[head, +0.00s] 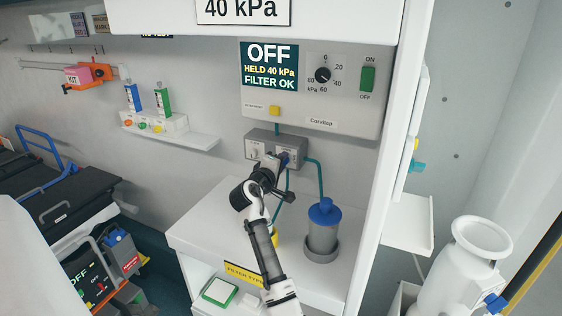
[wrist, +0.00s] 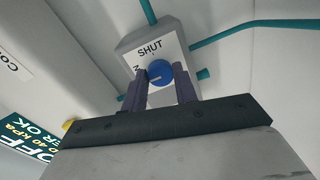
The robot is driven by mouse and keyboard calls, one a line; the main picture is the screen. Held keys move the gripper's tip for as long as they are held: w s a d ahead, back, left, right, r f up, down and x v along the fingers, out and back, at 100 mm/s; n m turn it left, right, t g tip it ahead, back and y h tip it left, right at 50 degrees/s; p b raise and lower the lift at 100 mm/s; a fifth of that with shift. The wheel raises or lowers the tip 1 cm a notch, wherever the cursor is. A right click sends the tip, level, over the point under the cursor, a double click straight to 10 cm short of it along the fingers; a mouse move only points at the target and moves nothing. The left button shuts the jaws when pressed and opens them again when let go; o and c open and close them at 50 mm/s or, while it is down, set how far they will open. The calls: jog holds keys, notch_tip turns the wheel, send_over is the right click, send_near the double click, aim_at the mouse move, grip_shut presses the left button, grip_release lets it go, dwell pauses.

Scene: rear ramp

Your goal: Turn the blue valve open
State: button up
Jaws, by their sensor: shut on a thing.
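The blue valve (wrist: 160,72) is a round blue knob with a pale line, on a grey box with a white plate marked SHUT at the top. Another label at its left is mostly hidden by a finger. The line points left in the wrist view. My gripper (wrist: 162,84) is shut on the knob, one dark finger at each side. In the head view, my gripper (head: 280,163) reaches the right part of the grey valve box (head: 262,139) and covers most of the blue valve (head: 286,154).
Above is a control panel (head: 345,105) with a display (head: 270,66) reading OFF, HELD 40 kPa, FILTER OK. Teal tubes (head: 320,178) run from the box. A grey canister (head: 323,236) with a blue top stands on the white counter (head: 205,225) right of my arm.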

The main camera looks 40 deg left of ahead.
jog(key=shift+f, duration=0.1)
dwell(0.3)
jog(key=o, duration=1)
jog(key=shift+c, duration=0.2)
jog(key=b+v, duration=0.4)
jog(key=v, duration=1)
jog(key=shift+a, duration=0.1)
